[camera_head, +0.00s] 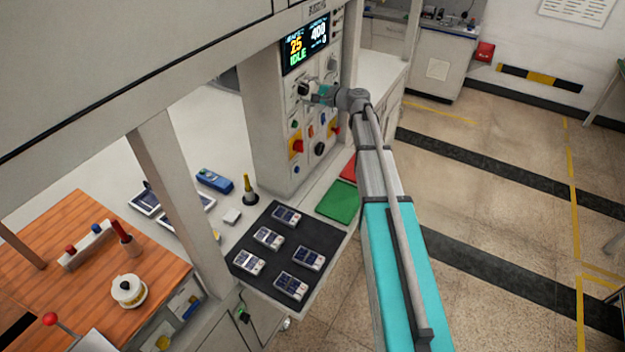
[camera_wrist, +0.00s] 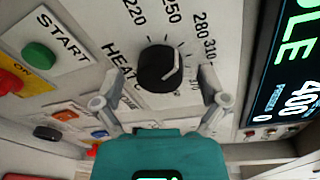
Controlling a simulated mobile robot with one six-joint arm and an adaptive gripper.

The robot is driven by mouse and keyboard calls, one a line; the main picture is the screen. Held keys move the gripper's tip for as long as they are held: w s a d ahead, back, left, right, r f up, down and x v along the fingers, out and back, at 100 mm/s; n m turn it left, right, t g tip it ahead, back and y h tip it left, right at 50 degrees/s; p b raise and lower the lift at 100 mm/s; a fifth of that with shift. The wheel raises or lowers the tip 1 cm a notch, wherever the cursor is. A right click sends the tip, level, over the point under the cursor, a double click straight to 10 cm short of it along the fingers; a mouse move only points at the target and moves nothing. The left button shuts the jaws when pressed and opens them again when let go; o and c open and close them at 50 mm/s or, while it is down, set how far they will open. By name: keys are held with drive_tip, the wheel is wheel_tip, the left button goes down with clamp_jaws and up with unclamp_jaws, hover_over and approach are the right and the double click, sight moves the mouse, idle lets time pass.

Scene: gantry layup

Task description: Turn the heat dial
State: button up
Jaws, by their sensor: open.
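The heat dial (camera_wrist: 160,68) is a round black knob with a white pointer line, set in a white panel. A printed scale with numbers from 220 to 310 runs around it, and the word HEAT is beside it. My gripper (camera_wrist: 160,90) is open in the wrist view, with one grey finger on each side below the dial. The fingers look apart from the knob; the exact gap is hard to judge. In the head view my gripper (camera_head: 308,90) is at the control panel, under the display (camera_head: 306,46), and hides the dial.
A green START button (camera_wrist: 39,56) and a red switch on a yellow plate (camera_wrist: 10,82) are left of the dial. The display (camera_wrist: 290,70) is to its right. More knobs, including a black one (camera_head: 320,149), sit lower on the panel. A black mat (camera_head: 271,249) holds several devices.

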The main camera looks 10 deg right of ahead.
drive_tip(key=n, duration=0.4)
drive_tip(key=shift+f+t+b, duration=0.1)
drive_tip(key=shift+t+b, duration=0.3)
drive_tip(key=n+b, duration=0.1)
drive_tip(key=n, duration=0.4)
drive_tip(key=shift+n+t, duration=0.3)
drive_tip(key=v, duration=1.4)
drive_tip(key=s+a+f+n+g+h+b, duration=0.1)
drive_tip(key=s+a+f+g, duration=0.3)
drive_tip(key=f, duration=0.5)
drive_tip(key=s+a+f+n+g+h+b, duration=0.2)
drive_tip(key=s+a+f+g+h+b, duration=0.1)
drive_tip(key=s+a+f, duration=0.5)
drive_tip(key=shift+s+a+f+g+b, duration=0.2)
drive_tip(key=shift+s+f+g+b, duration=0.25)
drive_tip(key=shift+s+f+g, duration=0.55)
drive_tip(key=shift+w+r, duration=0.1)
drive_tip(key=shift+r, duration=0.2)
